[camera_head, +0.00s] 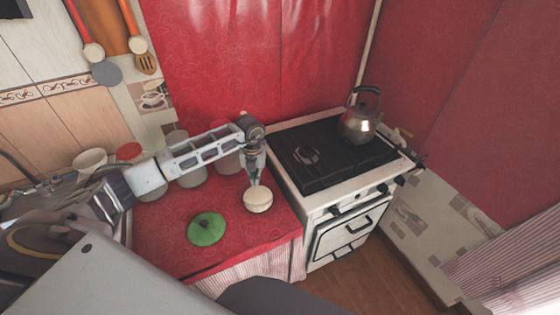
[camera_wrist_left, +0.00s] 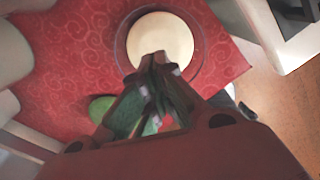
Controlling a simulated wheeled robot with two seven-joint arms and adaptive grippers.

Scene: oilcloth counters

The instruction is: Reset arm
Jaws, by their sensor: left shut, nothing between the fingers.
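My left arm comes in from the left over the red counter (camera_head: 160,235). My left gripper (camera_head: 255,182) points down and is shut and empty, just above a round cream-topped pot or bowl (camera_head: 258,200). In the left wrist view the closed fingertips (camera_wrist_left: 155,62) overlap the near edge of that round cream-topped thing (camera_wrist_left: 160,40); I cannot tell whether they touch it. A green lid (camera_head: 206,229) lies on the counter to the left of it, and partly shows in the left wrist view (camera_wrist_left: 100,108). My right gripper is not in view.
A stove (camera_head: 325,160) with a metal kettle (camera_head: 358,124) stands to the right. Several pale jars (camera_head: 228,160) line the back of the counter behind my arm. A sink area is at the left. Utensils hang on the wall. The front of the counter is mostly clear.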

